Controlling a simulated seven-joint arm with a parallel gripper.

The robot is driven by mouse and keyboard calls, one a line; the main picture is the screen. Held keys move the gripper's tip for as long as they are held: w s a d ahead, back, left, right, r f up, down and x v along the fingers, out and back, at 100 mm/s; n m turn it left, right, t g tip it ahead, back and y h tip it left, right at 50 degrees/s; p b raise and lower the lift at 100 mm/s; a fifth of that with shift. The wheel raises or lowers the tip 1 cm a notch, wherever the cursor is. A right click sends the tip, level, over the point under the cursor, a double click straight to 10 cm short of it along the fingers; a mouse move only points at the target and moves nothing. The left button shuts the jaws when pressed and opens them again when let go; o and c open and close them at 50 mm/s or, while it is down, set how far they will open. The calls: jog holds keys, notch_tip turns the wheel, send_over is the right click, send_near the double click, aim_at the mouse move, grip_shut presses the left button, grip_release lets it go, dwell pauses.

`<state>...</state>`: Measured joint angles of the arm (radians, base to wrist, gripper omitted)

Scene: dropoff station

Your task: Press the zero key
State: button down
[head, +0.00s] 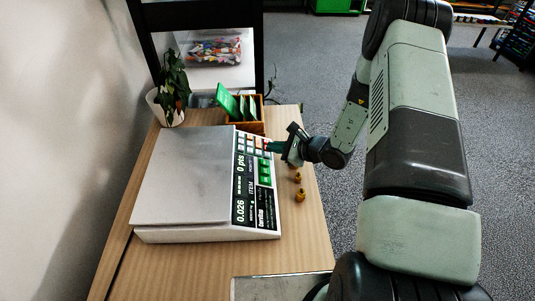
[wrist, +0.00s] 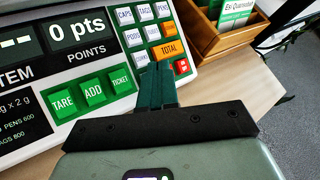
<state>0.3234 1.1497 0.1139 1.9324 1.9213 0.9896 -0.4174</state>
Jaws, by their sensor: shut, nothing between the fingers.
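The white scale (head: 185,185) stands on the wooden table, its black control panel (head: 241,180) facing right. I cannot read a zero label on any visible key; my fingers cover part of the keypad. My gripper (head: 271,147) is shut and empty, its tips over the keypad's lower edge. In the wrist view the fingertips (wrist: 156,66) are between TICKET and the red key; contact cannot be told.
A wooden box (head: 257,127) with green cards is behind the scale, beside a potted plant (head: 172,95). Two small brass-coloured pieces (head: 299,195) are on the table right of the scale. A clear bin (head: 213,50) of colourful items is farther back.

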jog(key=shift+f, duration=0.1)
jog(key=shift+a+f, duration=0.2)
jog(key=shift+f, duration=0.1)
jog(key=shift+a+f, duration=0.15)
jog(key=shift+f, duration=0.2)
dwell(0.8)
dwell(0.4)
jog(key=shift+d+r, duration=0.3)
jog(key=shift+r, duration=0.45)
jog(key=shift+d+r, duration=0.1)
jog(key=r, duration=0.1)
jog(key=d+r, duration=0.1)
jog(key=r, duration=0.1)
jog(key=d+r, duration=0.1)
jog(key=shift+r, duration=0.2)
dwell(0.5)
